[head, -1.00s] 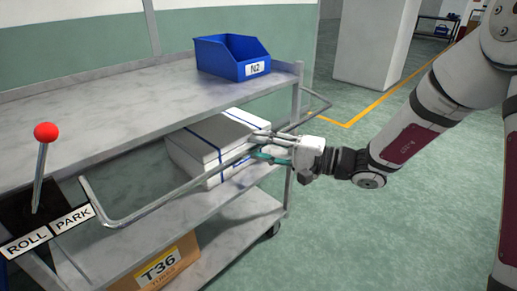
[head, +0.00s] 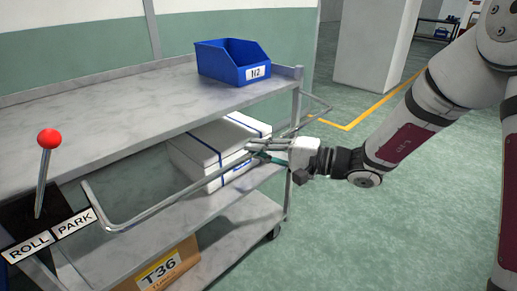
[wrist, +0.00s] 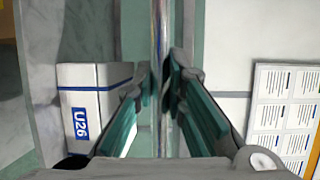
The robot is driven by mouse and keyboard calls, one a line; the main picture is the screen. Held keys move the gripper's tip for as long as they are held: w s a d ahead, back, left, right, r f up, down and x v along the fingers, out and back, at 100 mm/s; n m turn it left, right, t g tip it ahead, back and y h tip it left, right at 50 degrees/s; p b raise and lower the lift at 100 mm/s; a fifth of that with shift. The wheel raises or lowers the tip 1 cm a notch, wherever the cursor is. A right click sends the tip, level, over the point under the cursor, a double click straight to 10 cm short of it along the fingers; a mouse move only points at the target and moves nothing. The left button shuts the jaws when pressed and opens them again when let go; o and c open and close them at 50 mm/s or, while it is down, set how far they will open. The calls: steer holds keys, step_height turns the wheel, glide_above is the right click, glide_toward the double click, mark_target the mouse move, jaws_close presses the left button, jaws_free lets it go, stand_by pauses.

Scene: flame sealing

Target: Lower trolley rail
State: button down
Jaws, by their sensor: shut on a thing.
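The trolley rail (head: 160,207) is a U-shaped metal bar. It sticks out in front of the trolley at a level between the top shelf and the shelf below. My gripper (head: 258,154) comes from the right and is shut on the rail, toward the right part of its long front bar. In the wrist view the rail (wrist: 160,40) runs upright down the middle, between the two teal-padded fingers of my gripper (wrist: 161,85). The fingers hide part of the bar in the head view.
The trolley's top shelf (head: 120,115) carries a blue bin (head: 225,68) marked N2. A white box (head: 208,150) with blue straps and a T36 carton (head: 165,270) sit on lower shelves. A red-knobbed lever (head: 42,180) stands by a ROLL/PARK plate. Floor at right is clear.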

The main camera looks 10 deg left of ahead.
step_height(320, 180, up, 2)
steer(key=shift+h+p, duration=0.3)
steer(key=shift+p, duration=0.3)
steer(key=shift+r, duration=0.45)
steer(key=c, duration=1.6)
jaws_free()
steer(key=v, duration=1.2)
